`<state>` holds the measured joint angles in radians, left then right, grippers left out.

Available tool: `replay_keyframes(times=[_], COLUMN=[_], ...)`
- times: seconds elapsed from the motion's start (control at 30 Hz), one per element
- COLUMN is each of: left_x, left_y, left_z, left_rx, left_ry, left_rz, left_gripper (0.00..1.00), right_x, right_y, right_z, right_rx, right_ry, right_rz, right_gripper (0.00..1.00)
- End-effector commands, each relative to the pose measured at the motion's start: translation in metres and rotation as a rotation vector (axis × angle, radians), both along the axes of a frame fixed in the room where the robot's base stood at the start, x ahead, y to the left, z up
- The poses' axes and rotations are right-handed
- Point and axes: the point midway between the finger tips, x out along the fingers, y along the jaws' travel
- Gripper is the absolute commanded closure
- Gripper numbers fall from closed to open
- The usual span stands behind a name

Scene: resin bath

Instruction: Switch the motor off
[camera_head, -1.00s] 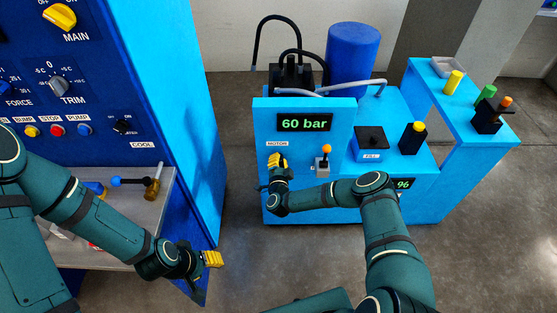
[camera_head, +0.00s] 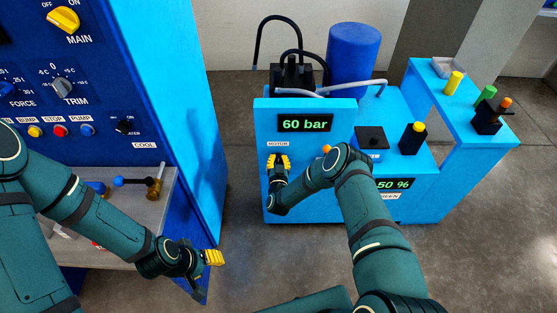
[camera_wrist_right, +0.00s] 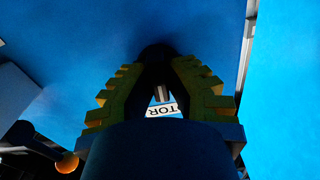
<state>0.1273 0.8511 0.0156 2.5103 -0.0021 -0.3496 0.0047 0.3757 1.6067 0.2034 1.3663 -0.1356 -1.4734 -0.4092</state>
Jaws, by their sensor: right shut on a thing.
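The motor label (camera_head: 278,144) is at the left of the blue panel (camera_head: 340,115), under the green 60 bar display (camera_head: 305,123). My right gripper (camera_head: 278,161) is just below that label, its yellow fingers against the panel. In the right wrist view the fingers (camera_wrist_right: 158,62) close around a dark motor knob (camera_wrist_right: 156,52). The end of the label (camera_wrist_right: 162,110) shows between them. The fingers hide most of the knob, so its setting cannot be read. My left gripper (camera_head: 214,258) hangs in free air at lower left, away from the panel.
An orange-tipped lever (camera_head: 326,149) is right of my right gripper, mostly hidden by my forearm. It also shows in the right wrist view (camera_wrist_right: 67,162). A black-lidded fill box (camera_head: 371,138) and a yellow button (camera_head: 419,127) stand further right. A dark blue control cabinet (camera_head: 190,110) is left.

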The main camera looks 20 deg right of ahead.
Motion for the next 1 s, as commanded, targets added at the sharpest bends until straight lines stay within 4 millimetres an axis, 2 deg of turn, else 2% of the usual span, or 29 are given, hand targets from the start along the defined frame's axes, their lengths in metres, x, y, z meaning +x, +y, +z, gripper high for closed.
replay_keyframes(times=[0.3, 0.8, 0.83, 0.9, 1.0], left_x=[0.0003, 0.0004, 0.0004, 0.0004, 0.0004], left_y=[0.0, 0.0001, 0.0001, 0.0001, 0.0001], left_z=[-0.0008, -0.0008, -0.0008, -0.0008, -0.0008], left_rx=[0.0, 0.0, 0.0, 0.0, 0.0], left_ry=[-0.001, -0.001, -0.001, -0.001, -0.001], left_rz=[0.0, 0.0, 0.0, 0.0, 0.0], left_gripper=[0.53, 0.53, 0.53, 0.53, 0.53], right_x=[0.0014, 0.0012, 0.0012, 0.0012, 0.0009], right_y=[0.0004, -0.0002, -0.0002, -0.0002, 0.0001], right_z=[0.0018, 0.0015, 0.0014, 0.0014, 0.0009], right_rx=[-0.104, -0.12, -0.12, -0.12, -0.119], right_ry=[0.025, 0.031, 0.031, 0.031, 0.032], right_rz=[0.0, 0.0, 0.0, 0.0, 0.0], right_gripper=[1.0, 1.0, 0.79, 0.57, 0.57])
